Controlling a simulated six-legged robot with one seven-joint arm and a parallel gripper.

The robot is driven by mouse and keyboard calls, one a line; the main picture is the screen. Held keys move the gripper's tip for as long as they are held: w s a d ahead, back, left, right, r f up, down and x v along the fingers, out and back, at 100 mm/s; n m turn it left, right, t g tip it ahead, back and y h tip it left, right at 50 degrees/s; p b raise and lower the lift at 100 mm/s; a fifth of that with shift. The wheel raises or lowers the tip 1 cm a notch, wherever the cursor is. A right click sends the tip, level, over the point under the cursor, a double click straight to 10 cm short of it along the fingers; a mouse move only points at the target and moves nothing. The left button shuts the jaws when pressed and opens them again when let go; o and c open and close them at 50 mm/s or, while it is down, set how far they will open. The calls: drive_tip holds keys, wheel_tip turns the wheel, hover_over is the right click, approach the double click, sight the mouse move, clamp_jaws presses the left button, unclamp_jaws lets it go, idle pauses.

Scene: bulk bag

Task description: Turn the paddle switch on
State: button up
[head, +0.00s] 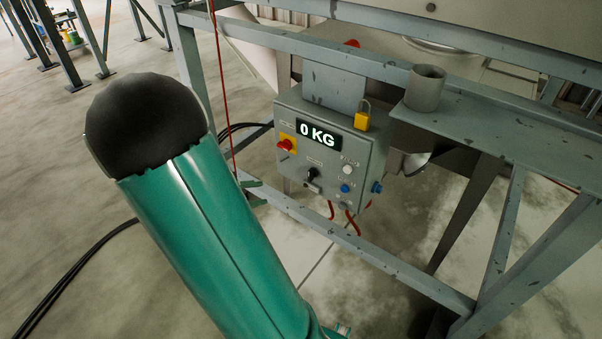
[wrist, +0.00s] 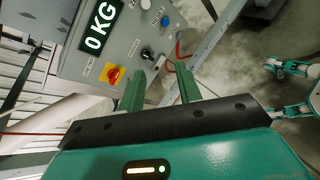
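The control box (head: 325,150) is a grey panel with a display reading 0 KG. I take the small black switch low on its face (head: 312,174) to be the paddle switch; its exact setting is too small to tell. In the wrist view, the black switch (wrist: 147,53) is just beyond the tip of the left finger. My gripper (wrist: 161,74) shows two green fingers apart, with nothing between them. It points at the panel's lower edge and I see no contact with the switch.
A red knob on a yellow plate (head: 286,144), a white button (head: 348,169) and a blue button (head: 345,188) surround the switch. A yellow padlock (head: 361,121) hangs above. Grey frame beams (head: 375,265) run below the box. A red cord (head: 222,90) hangs at its left.

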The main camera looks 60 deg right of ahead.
drive_tip(key=d+f+n+h, duration=0.4)
drive_tip(key=d+f, duration=0.2)
drive_tip(key=d, duration=0.1)
drive_tip(key=n+t+h, duration=0.2)
drive_tip(key=n+t, duration=0.1)
drive_tip(key=n, duration=0.3)
approach(309, 174)
drive_tip(key=shift+n, duration=0.3)
drive_tip(key=d, duration=0.3)
drive_tip(key=s+d, duration=0.1)
drive_tip(key=d, duration=0.5)
drive_tip(key=shift+s+d+f, duration=0.15)
drive_tip(key=shift+s+f, duration=0.05)
drive_tip(key=shift+s, duration=0.05)
drive_tip(key=shift+c, duration=0.2)
drive_tip(key=c, duration=0.6)
